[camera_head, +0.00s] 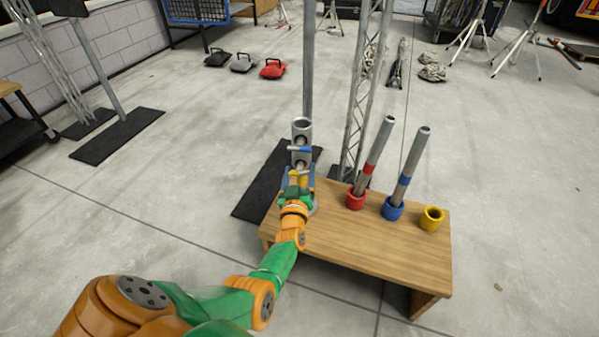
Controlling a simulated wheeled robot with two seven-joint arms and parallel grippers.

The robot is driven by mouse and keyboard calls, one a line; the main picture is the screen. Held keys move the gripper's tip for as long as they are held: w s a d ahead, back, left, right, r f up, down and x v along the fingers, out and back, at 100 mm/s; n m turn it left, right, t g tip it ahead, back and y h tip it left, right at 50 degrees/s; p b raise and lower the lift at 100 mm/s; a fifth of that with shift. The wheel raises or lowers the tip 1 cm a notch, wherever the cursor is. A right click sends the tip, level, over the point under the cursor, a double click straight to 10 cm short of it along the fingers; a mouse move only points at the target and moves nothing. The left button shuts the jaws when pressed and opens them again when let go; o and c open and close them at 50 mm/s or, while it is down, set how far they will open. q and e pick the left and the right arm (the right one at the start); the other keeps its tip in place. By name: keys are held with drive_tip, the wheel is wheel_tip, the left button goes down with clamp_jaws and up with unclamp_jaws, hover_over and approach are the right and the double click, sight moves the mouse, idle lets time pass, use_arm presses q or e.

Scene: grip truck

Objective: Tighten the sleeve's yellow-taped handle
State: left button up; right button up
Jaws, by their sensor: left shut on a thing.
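The grey metal sleeve (302,128) stands upright beside the left end of the wooden bench, with its open top facing up. A blue-taped handle (300,149) sticks out from its upper part. The yellow-taped handle (294,173) is lower down, partly hidden by my left gripper (297,181). My left gripper reaches in from below and is shut on the yellow-taped handle; its fingertips are small and partly hidden. How tight the handle is cannot be seen. My right gripper is not in view.
The wooden bench (400,255) carries a red cup (355,201) and a blue cup (393,211), each holding a leaning grey tube, and an empty yellow cup (432,219). A pole and a truss rise behind the sleeve.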

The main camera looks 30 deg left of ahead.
use_arm(q)
drive_tip(key=shift+m, duration=0.6)
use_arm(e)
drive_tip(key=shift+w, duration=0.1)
use_arm(q)
drive_tip(key=o, duration=1.3)
drive_tip(key=shift+s+d+p, duration=0.2)
drive_tip(key=shift+s+p, duration=0.1)
drive_tip(key=shift+p, duration=0.1)
drive_tip(key=p+v, duration=0.2)
drive_tip(key=v, duration=0.4)
drive_tip(key=shift+s+p, duration=0.15)
drive_tip(key=shift+p, duration=0.2)
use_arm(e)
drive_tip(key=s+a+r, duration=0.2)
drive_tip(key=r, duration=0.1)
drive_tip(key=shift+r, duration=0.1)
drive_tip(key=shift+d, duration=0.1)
